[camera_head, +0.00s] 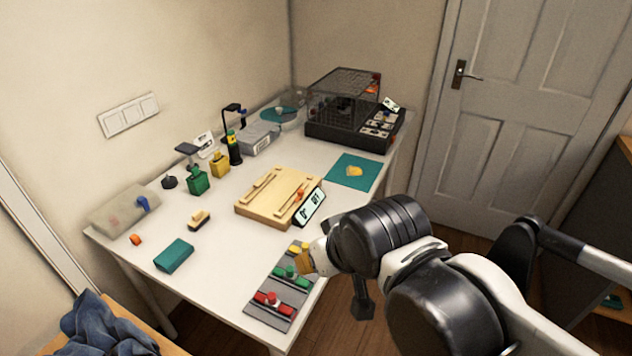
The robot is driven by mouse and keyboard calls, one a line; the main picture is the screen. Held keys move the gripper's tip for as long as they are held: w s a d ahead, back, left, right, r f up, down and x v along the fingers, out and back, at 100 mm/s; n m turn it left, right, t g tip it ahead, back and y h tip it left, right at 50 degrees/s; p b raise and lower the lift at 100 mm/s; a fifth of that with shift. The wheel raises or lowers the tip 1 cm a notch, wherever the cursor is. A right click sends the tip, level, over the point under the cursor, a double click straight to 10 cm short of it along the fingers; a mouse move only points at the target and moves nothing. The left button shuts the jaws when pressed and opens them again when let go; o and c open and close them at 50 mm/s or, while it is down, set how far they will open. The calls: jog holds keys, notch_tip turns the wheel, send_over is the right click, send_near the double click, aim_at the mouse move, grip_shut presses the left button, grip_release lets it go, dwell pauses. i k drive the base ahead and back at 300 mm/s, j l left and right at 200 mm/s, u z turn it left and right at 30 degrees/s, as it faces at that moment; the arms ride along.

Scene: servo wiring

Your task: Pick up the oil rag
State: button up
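A crumpled dark blue cloth (98,328) lies at the lower left on a wooden surface and is cut off by the picture's bottom edge. It looks like the oil rag, though I cannot be sure. My arm reaches in from the right, with its dark end (362,300) by the front edge of the white table. That end is far to the right of the cloth and apart from it. My fingertips do not show clearly, so I cannot tell whether the gripper is open or shut.
The white table (225,262) holds a wooden board (262,212), a grey strip with coloured blocks (258,309), a teal block (174,256), small bottles and a black cage box (345,110). A teal mat (342,181) carries a yellow piece. A door stands behind.

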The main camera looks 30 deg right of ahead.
aim_at(172, 255)
jog(key=i+u, duration=0.25)
jog(key=u, duration=0.2)
jog(key=i+l+u, duration=0.1)
jog(key=i+u, duration=0.2)
jog(key=u, duration=0.15)
